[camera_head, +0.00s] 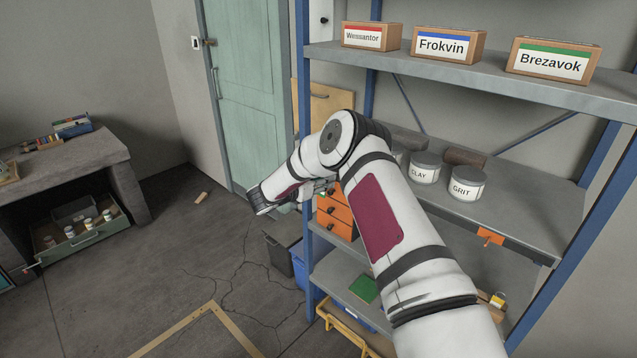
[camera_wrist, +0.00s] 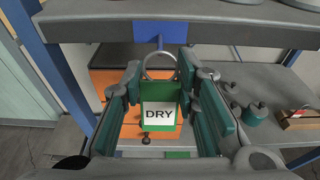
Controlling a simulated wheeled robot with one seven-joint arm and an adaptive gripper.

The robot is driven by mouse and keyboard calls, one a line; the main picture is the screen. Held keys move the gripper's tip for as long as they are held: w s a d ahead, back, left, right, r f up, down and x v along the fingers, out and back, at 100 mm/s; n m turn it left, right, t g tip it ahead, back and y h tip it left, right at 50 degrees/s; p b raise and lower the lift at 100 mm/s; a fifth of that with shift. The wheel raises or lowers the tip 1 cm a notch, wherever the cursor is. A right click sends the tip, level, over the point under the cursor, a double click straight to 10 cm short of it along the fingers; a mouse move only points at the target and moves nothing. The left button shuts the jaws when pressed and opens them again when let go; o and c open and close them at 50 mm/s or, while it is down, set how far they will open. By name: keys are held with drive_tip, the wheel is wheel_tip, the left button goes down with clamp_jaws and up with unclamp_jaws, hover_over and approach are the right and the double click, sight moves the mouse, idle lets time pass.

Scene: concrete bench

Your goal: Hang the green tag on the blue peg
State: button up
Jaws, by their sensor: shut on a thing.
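The green tag (camera_wrist: 158,87) has a white label reading "DRY" and a metal ring (camera_wrist: 146,67) at its top. My gripper (camera_wrist: 158,82) is shut on the tag's sides and holds it upright in the wrist view. The blue peg (camera_wrist: 160,33) shows on the shelf's front edge, straight beyond and slightly above the ring. The peg's tip and the ring's top nearly meet in the picture; I cannot tell whether the ring is around it. In the head view my gripper (camera_head: 318,192) is at the shelf's left end, small and partly hidden by my arm; the blue peg is not visible there.
Orange drawers (camera_head: 337,213) stand behind the tag, under the shelf board (camera_wrist: 215,28). A blue shelf post (camera_head: 310,240) is close on the left. An orange peg (camera_head: 490,237) sits farther right on the shelf edge. Pots (camera_head: 467,184) stand on the board above.

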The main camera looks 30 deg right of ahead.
drive_tip(key=shift+r+b+x, duration=0.2)
drive_tip(key=shift+b+x, duration=0.25)
drive_tip(key=shift+x, duration=1)
drive_tip(key=shift+w+d+f, duration=0.2)
drive_tip(key=shift+d+f, duration=0.1)
drive_tip(key=shift+d, duration=0.25)
drive_tip(key=shift+d+f, duration=0.1)
drive_tip(key=shift+d, duration=0.1)
drive_tip(key=o, duration=0.9)
drive_tip(key=shift+d+f, duration=0.1)
